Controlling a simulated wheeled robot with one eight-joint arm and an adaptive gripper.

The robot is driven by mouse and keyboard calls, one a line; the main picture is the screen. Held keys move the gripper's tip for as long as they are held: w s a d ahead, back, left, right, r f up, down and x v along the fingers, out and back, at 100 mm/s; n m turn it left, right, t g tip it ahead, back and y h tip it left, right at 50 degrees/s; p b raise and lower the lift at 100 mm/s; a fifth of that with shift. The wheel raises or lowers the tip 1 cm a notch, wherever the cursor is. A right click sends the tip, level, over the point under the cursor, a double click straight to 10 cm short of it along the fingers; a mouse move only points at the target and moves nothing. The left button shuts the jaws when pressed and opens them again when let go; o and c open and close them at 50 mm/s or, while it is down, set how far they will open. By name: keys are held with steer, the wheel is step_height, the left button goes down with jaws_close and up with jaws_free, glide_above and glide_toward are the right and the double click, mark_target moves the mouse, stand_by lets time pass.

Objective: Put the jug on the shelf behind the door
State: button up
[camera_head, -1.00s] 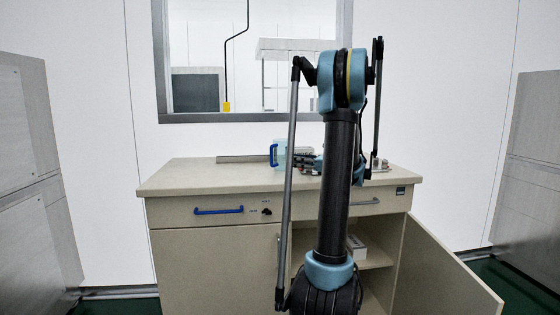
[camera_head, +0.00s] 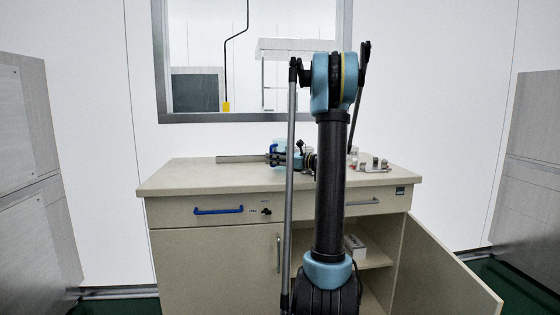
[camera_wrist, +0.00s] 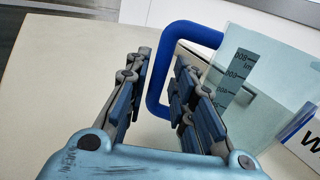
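The jug (camera_wrist: 262,75) is clear pale blue with a volume scale and a blue loop handle (camera_wrist: 155,85). It stands on the countertop, mostly hidden behind my gripper in the head view. My gripper (camera_wrist: 162,68) is open in the wrist view, with the handle's outer bar showing in the gap between its fingers. The right finger covers part of the handle; I cannot tell whether they touch. In the head view my gripper (camera_head: 281,159) is low over the counter at the jug. The cabinet door (camera_head: 440,272) at right stands open, showing the shelf (camera_head: 376,257).
A small white box (camera_head: 355,246) sits on the shelf. The countertop (camera_head: 190,178) is clear at the left front. A holder with small metal parts (camera_head: 373,164) stands at the right, and a flat grey bar (camera_head: 240,158) lies at the back. The left cabinet door (camera_head: 215,265) is shut.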

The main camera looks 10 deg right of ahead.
steer(key=shift+w+a, duration=0.3)
steer(key=shift+a, duration=0.15)
steer(key=shift+c, duration=0.5)
jaws_close()
steer(key=shift+r, duration=0.15)
